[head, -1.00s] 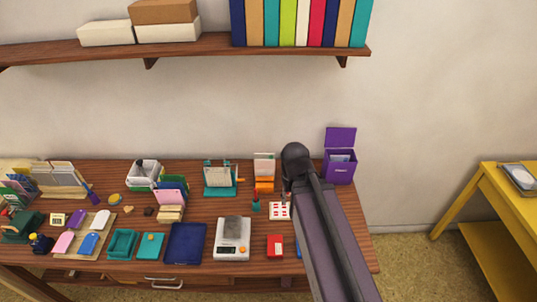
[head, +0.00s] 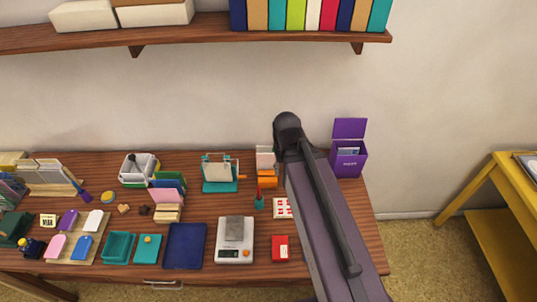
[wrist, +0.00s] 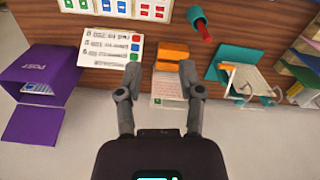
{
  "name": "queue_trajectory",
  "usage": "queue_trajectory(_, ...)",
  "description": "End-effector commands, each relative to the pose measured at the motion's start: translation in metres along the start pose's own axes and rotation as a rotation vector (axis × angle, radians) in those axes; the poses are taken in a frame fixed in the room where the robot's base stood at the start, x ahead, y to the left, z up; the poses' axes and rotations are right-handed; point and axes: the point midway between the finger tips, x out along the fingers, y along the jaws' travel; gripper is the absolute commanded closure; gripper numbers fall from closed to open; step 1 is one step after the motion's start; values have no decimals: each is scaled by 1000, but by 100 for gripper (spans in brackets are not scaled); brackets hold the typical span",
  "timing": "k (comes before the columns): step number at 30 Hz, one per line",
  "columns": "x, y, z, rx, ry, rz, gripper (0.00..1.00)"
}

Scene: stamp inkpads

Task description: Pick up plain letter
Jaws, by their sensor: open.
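A pale letter (wrist: 169,90) with faint lines of print stands in an orange holder (wrist: 172,54) on the desk. I take it for the plain letter. In the head view the letter (head: 265,156) and the orange holder (head: 267,180) show just left of my arm. My gripper (wrist: 158,76) is open and empty in the wrist view. Its two fingers appear on either side of the letter and holder, the right finger closer to them. I cannot tell how far above the letter the fingers are. My arm hides the gripper in the head view.
A purple post box (head: 348,160) with its lid up stands right of my arm. A white card with coloured dots (wrist: 112,46) lies beside the holder. A teal rack (head: 220,175) and a teal cup with a red item (wrist: 199,26) are close by. A scale (head: 235,250) stands in front.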

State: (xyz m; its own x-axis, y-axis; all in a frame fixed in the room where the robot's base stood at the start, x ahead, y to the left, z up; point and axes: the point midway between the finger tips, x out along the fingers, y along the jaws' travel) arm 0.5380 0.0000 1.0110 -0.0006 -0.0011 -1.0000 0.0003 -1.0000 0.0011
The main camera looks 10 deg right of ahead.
Motion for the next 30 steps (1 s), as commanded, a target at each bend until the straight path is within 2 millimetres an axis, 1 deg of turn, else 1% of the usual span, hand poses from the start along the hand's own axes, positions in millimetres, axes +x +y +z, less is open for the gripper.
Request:
queue_trajectory(11,0,0,-1,4,0,0,51)
queue_trajectory(16,1,0,-8,50,0,0,51)
queue_trajectory(17,1,-4,-10,62,0,0,51)
queue_trajectory(23,4,-6,-34,232,0,0,51)
queue_trajectory(30,8,-6,-75,545,0,0,51)
